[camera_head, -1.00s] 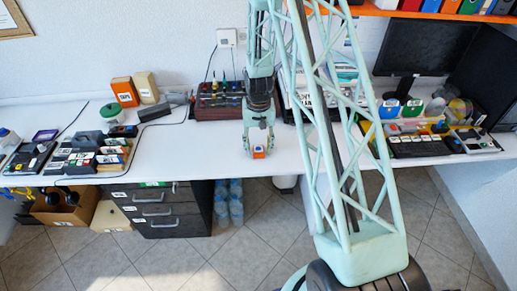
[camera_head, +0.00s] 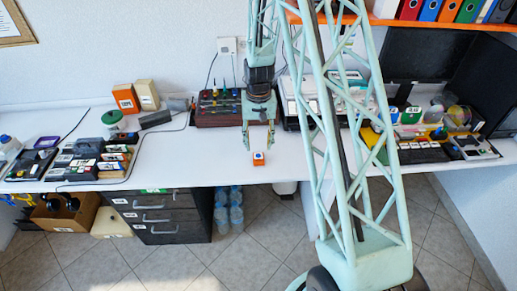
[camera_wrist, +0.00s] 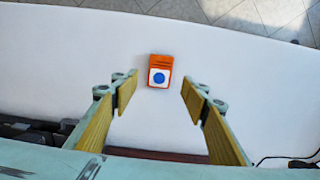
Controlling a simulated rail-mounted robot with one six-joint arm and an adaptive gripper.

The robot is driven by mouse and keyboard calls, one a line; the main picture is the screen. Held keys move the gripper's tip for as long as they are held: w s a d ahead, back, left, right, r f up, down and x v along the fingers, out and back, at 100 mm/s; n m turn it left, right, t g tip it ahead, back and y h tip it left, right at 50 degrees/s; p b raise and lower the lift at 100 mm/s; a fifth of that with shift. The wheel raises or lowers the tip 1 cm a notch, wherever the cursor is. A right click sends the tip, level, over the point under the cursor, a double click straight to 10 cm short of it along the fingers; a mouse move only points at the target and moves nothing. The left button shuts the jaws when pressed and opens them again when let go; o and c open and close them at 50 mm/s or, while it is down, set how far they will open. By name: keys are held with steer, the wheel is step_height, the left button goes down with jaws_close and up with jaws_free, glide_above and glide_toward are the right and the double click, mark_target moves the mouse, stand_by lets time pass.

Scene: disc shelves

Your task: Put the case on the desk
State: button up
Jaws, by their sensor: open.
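The case (camera_head: 259,159) is a small orange box with a white label and a blue dot. It rests on the white desk (camera_head: 200,172), near the front edge. In the wrist view the case (camera_wrist: 160,71) lies flat, beyond and between my fingertips, with nothing touching it. My gripper (camera_head: 258,146) is open and empty, just behind the case in the head view. In the wrist view my gripper (camera_wrist: 158,90) shows its two yellow-padded fingers spread wide, with white desk between them.
A dark rack with several tools (camera_head: 218,108) stands behind my gripper. The desk around the case is clear. A drawer unit (camera_head: 160,215) stands below the desk.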

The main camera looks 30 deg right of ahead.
steer(key=shift+r, duration=2.45)
steer(key=s+a+r+n+t, duration=0.1)
steer(key=s+a+r, duration=0.3)
steer(key=r, duration=0.6)
steer(key=s+a+r+n, duration=0.1)
steer(key=s+a+r, duration=0.35)
steer(key=r, duration=0.55)
steer(key=s+a+r+t, duration=0.1)
steer(key=s+a+r, duration=0.25)
steer(key=r, duration=0.55)
steer(key=s+a+r+n, duration=0.1)
steer(key=s+r, duration=0.3)
steer(key=s, duration=0.5)
steer(key=s+a+r+n+t, duration=0.1)
steer(key=s+a+r, duration=0.3)
steer(key=s, duration=0.5)
steer(key=s+a+r+n+t, duration=0.1)
steer(key=s+r, duration=0.3)
steer(key=s, duration=0.6)
steer(key=shift+a+r, duration=0.15)
steer(key=shift+a, duration=0.5)
